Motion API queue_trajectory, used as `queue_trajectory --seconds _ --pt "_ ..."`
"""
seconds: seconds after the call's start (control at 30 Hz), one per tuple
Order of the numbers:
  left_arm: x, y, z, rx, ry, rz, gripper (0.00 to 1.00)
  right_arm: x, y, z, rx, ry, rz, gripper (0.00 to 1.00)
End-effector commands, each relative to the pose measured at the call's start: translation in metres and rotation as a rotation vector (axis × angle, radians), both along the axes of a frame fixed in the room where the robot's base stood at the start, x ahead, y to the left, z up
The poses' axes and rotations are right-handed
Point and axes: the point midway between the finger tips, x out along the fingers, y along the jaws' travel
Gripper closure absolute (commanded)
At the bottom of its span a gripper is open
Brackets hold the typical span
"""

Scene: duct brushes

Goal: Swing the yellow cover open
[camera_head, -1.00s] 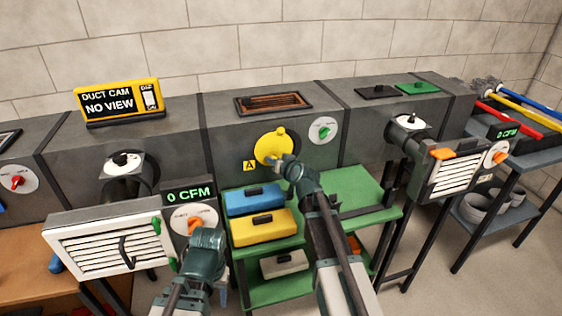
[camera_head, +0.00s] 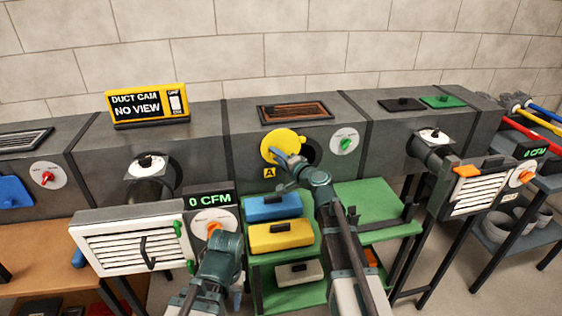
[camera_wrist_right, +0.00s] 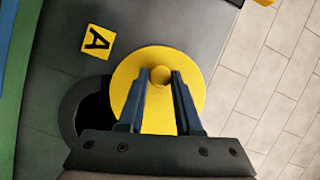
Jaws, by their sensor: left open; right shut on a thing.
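The yellow cover (camera_head: 281,146) is a round disc on the front of the grey duct, above the label A (camera_head: 269,173). It is swung partly aside, and a dark round opening (camera_head: 307,152) shows to its right. In the right wrist view the cover (camera_wrist_right: 150,78) overlaps part of the dark opening (camera_wrist_right: 90,108). My right gripper (camera_head: 283,158) is at the cover; its blue fingers (camera_wrist_right: 160,82) are shut on the cover's small round knob (camera_wrist_right: 160,75). My left gripper (camera_head: 212,290) is low at the front left, open, apart from the cover, its fingertips mostly hidden.
A green dial valve (camera_head: 345,143) sits right of the opening. Blue (camera_head: 273,207) and yellow (camera_head: 281,236) cases lie on the green shelf (camera_head: 365,205) below. White louvred vents stand out at left (camera_head: 135,245) and right (camera_head: 482,188).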

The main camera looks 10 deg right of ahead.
Motion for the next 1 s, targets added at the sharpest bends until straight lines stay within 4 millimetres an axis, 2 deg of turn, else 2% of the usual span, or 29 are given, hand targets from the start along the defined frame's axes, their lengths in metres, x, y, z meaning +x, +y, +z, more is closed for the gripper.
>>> queue_trajectory --seconds 0.5,1.0 --pt "0.000 0.000 0.007 0.000 0.000 0.000 0.50 0.000 0.003 0.041 0.415 0.014 -0.001 1.00" --pt "0.000 0.000 0.008 0.000 0.000 0.000 0.50 0.000 0.000 0.055 0.566 0.019 -0.002 1.00"
